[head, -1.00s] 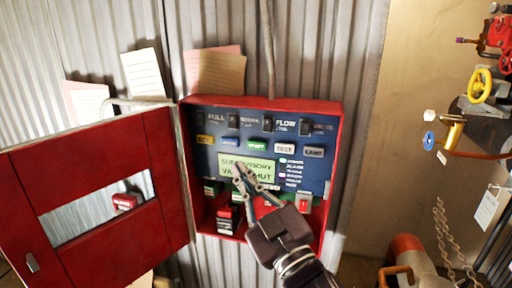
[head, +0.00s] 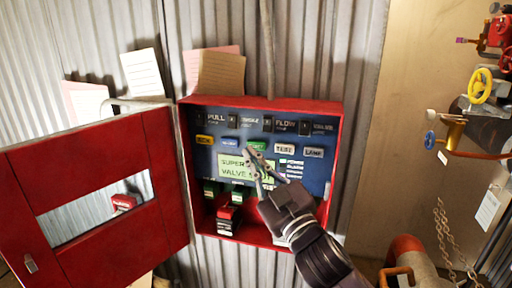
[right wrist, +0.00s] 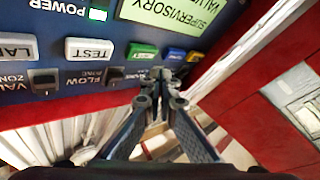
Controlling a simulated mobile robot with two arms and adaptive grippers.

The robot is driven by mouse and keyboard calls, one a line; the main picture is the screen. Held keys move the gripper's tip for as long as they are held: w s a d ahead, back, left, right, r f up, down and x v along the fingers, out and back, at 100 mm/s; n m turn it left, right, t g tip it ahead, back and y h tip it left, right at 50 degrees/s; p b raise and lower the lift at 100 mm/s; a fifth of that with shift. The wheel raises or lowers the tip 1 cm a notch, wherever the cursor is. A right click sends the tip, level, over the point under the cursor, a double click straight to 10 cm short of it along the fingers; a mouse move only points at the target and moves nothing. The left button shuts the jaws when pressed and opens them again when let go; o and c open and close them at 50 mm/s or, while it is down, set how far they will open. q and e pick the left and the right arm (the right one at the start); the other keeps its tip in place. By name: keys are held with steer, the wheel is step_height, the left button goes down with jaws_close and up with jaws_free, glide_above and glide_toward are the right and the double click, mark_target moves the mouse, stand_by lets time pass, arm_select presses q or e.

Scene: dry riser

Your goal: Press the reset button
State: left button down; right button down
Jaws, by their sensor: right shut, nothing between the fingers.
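The green button (head: 257,146), which I take to be the reset button, is in the middle of the button row on the blue panel (head: 320,168). Its label is not clearly readable. My right gripper (head: 249,151) is shut and empty, its tips at the green button's lower left in the head view. In the right wrist view the panel appears upside down, and the fingertips (right wrist: 161,73) show close to the green button (right wrist: 142,52) and the blue button (right wrist: 177,54). I cannot tell whether they touch. My left gripper is not in view.
The red box (head: 338,150) has its door (head: 90,205) swung open to the left. Yellow (head: 204,140), TEST (head: 284,149) and lamp (head: 313,153) buttons share the row. A lit screen (head: 232,172) sits below. Pipes with a yellow handwheel (head: 480,82) stand at right.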

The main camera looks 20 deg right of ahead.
mark_target(250, 143)
steer(key=shift+w+d, duration=0.4)
steer(key=shift+w, duration=0.15)
stand_by(1.1)
steer(key=shift+w+d, duration=0.2)
steer(key=shift+w, duration=0.15)
steer(key=shift+w+d+r, duration=0.1)
steer(key=shift+w+d, duration=0.25)
steer(key=shift+w, duration=0.05)
stand_by(0.9)
stand_by(0.4)
steer(key=shift+s+a+p, duration=0.3)
steer(key=shift+s+a, duration=0.25)
steer(key=shift+s, duration=0.25)
steer(key=shift+s+a, duration=0.75)
steer(key=shift+s, duration=0.3)
steer(key=shift+s+a, duration=0.7)
steer(key=shift+s, duration=0.3)
